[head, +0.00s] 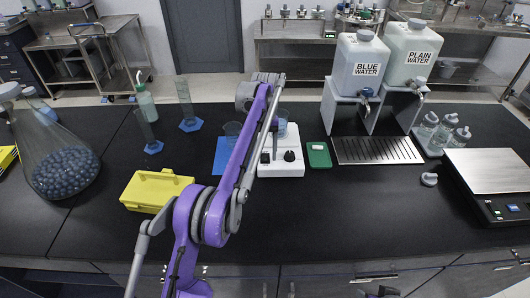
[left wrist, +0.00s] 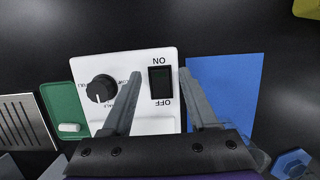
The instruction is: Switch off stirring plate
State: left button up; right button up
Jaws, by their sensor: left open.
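The white stirring plate (head: 281,168) stands on the black bench near the middle of the head view. Its front carries a black knob (head: 289,156) and a dark rocker switch (head: 265,157). In the left wrist view the switch (left wrist: 161,82) lies between ON and OFF lettering, with the knob (left wrist: 101,89) to its left. My left gripper (left wrist: 160,74) is open and empty, its fingertips on either side of the switch. I cannot tell whether they touch the plate, or which way the rocker is set. In the head view the arm partly hides this gripper. My right gripper is not clearly visible.
A blue mat (left wrist: 225,88) and a green item (left wrist: 65,112) flank the plate. A beaker (head: 282,124) is at the plate's back. A yellow case (head: 155,190) and large flask (head: 62,165) stand left; water jugs (head: 360,65) and a scale (head: 492,172) stand right. The front bench is clear.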

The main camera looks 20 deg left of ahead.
aim_at(265, 153)
pick_arm(q)
jog(key=p+v, duration=0.4)
jog(key=v, duration=0.6)
jog(key=shift+w+r+p, duration=0.25)
jog(key=shift+r+p, duration=0.1)
pick_arm(e)
jog(key=w+r, duration=0.3)
jog(key=r, duration=0.4)
jog(key=shift+w+t, duration=0.3)
jog(key=shift+t, duration=0.1)
pick_arm(q)
jog(key=shift+s, duration=0.15)
pick_arm(e)
jog(key=shift+s, duration=0.1)
